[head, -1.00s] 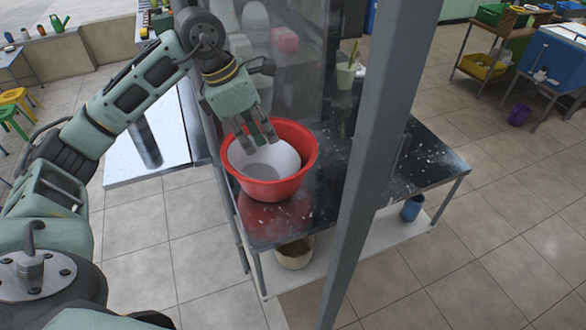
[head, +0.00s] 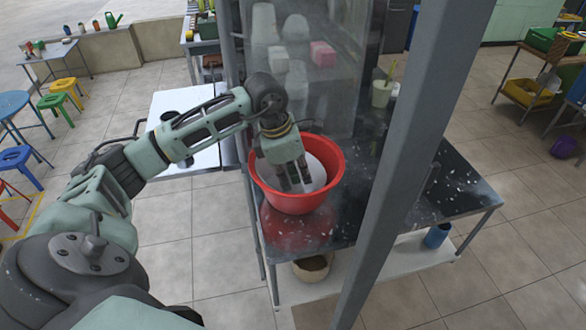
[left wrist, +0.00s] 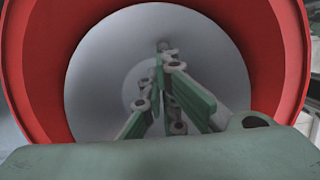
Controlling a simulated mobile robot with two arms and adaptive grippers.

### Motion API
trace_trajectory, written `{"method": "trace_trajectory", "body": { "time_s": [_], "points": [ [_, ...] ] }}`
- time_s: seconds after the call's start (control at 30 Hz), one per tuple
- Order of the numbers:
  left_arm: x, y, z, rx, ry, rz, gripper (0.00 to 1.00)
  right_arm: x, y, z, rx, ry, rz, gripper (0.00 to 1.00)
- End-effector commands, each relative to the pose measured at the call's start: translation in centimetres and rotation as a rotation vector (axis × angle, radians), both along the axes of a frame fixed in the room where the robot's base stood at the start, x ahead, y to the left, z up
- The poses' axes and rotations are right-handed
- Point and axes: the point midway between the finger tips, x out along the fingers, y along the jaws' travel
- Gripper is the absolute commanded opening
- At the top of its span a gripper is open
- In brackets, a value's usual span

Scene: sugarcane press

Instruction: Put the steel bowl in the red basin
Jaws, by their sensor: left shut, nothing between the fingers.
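The red basin (head: 331,184) stands on the dark, white-flecked table beside the glass press. The steel bowl (head: 318,172) is inside the basin and looks pale grey. My left gripper (head: 297,188) points down into the bowl from above, with its fingers shut and nothing between them. In the left wrist view the fingers (left wrist: 163,60) are over the bowl's inside (left wrist: 215,65), and the basin's red wall (left wrist: 35,65) rings the bowl. I cannot tell whether the fingertips touch the bowl. My right gripper does not show.
A grey post (head: 400,150) rises in front of the table, right of the basin. The clear panel (head: 300,90) of the press stands behind the basin. A light green cup (head: 381,93) is farther back. The tabletop (head: 440,195) right of the post is mostly bare.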

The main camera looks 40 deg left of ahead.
Motion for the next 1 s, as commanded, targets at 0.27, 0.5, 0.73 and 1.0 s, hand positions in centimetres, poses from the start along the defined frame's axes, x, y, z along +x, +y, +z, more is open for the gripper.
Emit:
{"method": "trace_trajectory", "body": {
  "time_s": [0.27,0.5,0.73,1.0],
  "points": [
    [0.1,-0.1,0.0,-0.001,-0.001,-0.001,0.00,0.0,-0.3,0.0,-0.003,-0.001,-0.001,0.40],
    [2.2,-2.1,-0.1,-0.003,-0.002,-0.001,0.00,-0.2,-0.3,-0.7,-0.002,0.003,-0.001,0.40],
    [2.7,-2.6,0.0,0.000,0.000,0.000,0.00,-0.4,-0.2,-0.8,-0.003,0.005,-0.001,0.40],
    [2.7,-2.5,0.3,-0.001,-0.001,0.000,0.00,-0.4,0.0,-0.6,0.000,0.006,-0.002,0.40]
  ]
}}
